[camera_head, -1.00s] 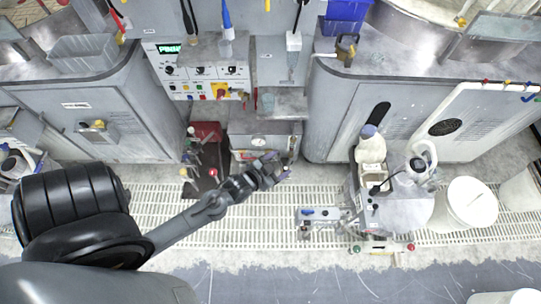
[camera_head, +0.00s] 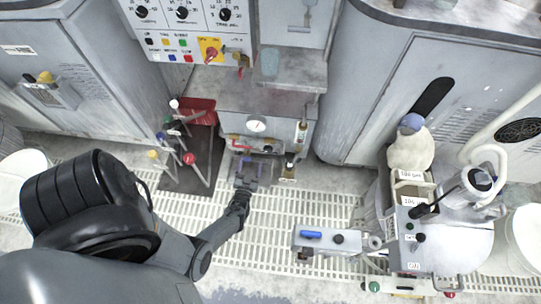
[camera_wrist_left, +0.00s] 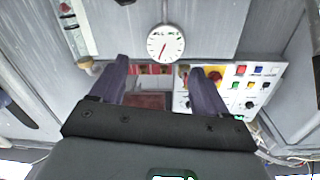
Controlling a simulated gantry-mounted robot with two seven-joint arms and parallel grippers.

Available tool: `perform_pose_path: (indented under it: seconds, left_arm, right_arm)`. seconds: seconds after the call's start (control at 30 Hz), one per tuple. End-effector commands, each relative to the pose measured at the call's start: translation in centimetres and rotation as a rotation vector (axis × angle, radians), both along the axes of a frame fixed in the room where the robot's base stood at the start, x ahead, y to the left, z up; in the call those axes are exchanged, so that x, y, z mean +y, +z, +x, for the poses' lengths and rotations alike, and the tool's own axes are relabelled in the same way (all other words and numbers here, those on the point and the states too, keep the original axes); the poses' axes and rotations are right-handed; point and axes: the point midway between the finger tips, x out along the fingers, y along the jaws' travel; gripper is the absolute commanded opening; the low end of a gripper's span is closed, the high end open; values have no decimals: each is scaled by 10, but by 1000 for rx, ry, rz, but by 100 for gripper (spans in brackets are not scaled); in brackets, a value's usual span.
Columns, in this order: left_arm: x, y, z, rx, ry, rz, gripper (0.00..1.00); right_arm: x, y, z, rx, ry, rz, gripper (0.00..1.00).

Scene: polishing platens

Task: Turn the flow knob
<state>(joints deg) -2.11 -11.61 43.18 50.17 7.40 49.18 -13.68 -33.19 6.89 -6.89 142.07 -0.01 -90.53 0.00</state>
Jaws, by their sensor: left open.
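My left gripper (camera_head: 255,168) is open and empty in front of the small cabinet between the two large machines. In the left wrist view its two dark fingers (camera_wrist_left: 161,76) stand apart, below the round white gauge. A small brass-coloured knob (camera_wrist_left: 86,66), which looks like the flow knob, sits at the lower end of a clear flow tube (camera_wrist_left: 69,20). It lies outside the fingers, left of the left one, and nothing touches it. In the head view the tube (camera_head: 301,132) is right of my gripper; the knob is too small to make out surely. My right gripper is out of view.
The gauge (camera_head: 257,125) is on the cabinet front. A control panel (camera_head: 187,28) with dials and a red handle is above. A stand with coloured-ended rods (camera_head: 190,150) is left of my gripper. A wheeled unit (camera_head: 440,235) stands right. Floor grating (camera_head: 290,215) is open between.

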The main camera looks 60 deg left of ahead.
Motion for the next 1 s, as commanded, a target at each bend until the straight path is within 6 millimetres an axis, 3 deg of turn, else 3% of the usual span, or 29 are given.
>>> perform_pose_path:
  seconds: [0.03,0.1,0.23,0.57,1.0]
  left_arm:
    - [-6,-38,7,-9,16,-25,75]
    - [-10,-56,15,-22,33,-45,75]
    - [-14,-74,34,-58,51,-62,75]
    - [-13,-82,63,-99,48,-69,75]
    - [36,-82,103,-100,48,-67,75]
  right_arm:
    - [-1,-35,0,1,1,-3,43]
    - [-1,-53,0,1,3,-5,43]
    - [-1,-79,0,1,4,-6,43]
    - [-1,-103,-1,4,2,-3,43]
    - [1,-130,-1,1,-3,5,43]
